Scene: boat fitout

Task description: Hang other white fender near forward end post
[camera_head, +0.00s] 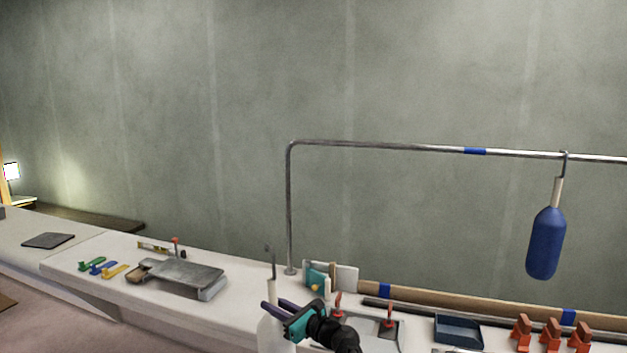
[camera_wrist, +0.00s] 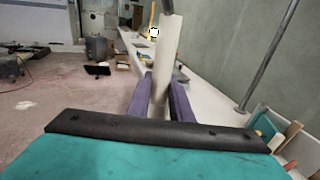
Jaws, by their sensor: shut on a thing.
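My gripper (camera_head: 283,309) is shut on the white fender (camera_head: 271,330) at its narrow white neck, which also shows between the purple fingers in the wrist view (camera_wrist: 168,60). The fender hangs upright, its grey hook above the neck; its lower end is cut off by the picture edge. The metal rail (camera_head: 400,147) bends down at its left end into the end post (camera_head: 289,210), which stands on the white ledge just behind and right of the held fender. The hook is well below the rail and apart from it. A blue fender (camera_head: 546,243) hangs from the rail at right.
Blue tape (camera_head: 474,151) marks the rail between post and blue fender. On the ledge are a grey sander-like block (camera_head: 188,272), colored clamps (camera_head: 100,267), a dark blue tray (camera_head: 458,331) and orange holders (camera_head: 550,335). The rail is bare from the post to the blue fender.

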